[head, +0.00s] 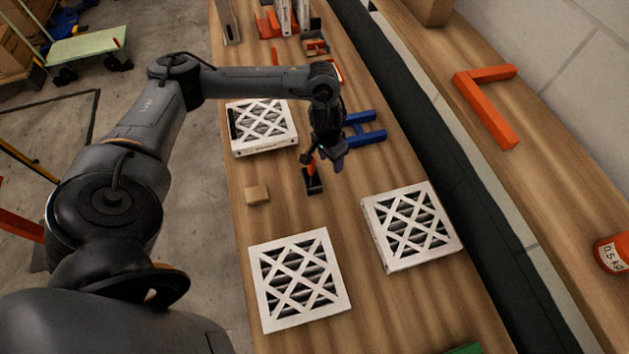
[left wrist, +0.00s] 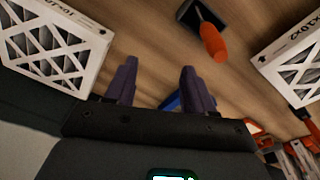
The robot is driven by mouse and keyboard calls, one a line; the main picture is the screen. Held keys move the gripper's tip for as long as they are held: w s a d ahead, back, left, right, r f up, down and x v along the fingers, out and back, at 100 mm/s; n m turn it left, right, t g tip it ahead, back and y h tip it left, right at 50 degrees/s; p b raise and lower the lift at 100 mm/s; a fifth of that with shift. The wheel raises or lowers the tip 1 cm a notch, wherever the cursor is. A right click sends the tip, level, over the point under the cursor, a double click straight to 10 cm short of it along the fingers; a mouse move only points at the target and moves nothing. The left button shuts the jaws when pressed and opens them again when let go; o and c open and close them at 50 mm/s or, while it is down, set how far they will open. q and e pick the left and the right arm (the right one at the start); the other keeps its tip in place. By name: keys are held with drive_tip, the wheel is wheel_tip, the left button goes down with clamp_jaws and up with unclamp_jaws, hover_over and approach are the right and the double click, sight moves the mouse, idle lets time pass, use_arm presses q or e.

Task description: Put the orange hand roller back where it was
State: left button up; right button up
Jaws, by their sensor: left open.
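The orange hand roller (head: 312,186) is on the wooden table, with its dark roller end toward the front and its orange handle just below my left gripper. In the left wrist view, the orange handle (left wrist: 213,42) points toward the fingers and the dark roller end (left wrist: 200,14) is beyond it. My left gripper (head: 328,158) is over the table next to the handle. Its two purple fingers (left wrist: 158,82) are apart with nothing between them. The roller is outside the fingers, beyond the right fingertip in the wrist view. My right gripper is not in view.
White-framed filters lie behind the roller (head: 263,126), front-right (head: 411,226) and in front (head: 299,280). A small wooden block (head: 256,195) is to its left. A blue bracket (head: 368,137) lies behind right. A dark channel (head: 420,125) separates another bench holding an orange angle piece (head: 470,88).

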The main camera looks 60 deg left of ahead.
use_arm(q)
drive_tip(key=w+d+f+m+t+h, duration=0.1)
drive_tip(key=d+f+m+t+h, duration=0.15)
drive_tip(key=d, duration=0.85)
drive_tip(key=d+f+m+t+h, duration=0.1)
drive_tip(key=d+m, duration=0.3)
drive_tip(key=d, duration=0.7)
drive_tip(key=s+d+r+t, duration=0.3)
drive_tip(key=d+r, duration=0.1)
drive_tip(key=d, duration=0.5)
drive_tip(key=s+a+f+n+g+y, duration=0.1)
drive_tip(key=s+a+n+g+y, duration=0.1)
drive_tip(key=s+a, duration=0.9)
drive_tip(key=s+g+y, duration=0.1)
drive_tip(key=s+g, duration=0.1)
drive_tip(key=s, duration=0.1)
drive_tip(key=shift+s+a+y, duration=0.2)
drive_tip(key=shift+s+y, duration=0.05)
drive_tip(key=shift+y, duration=0.1)
drive_tip(key=shift+f+n, duration=0.1)
drive_tip(key=shift+n, duration=0.15)
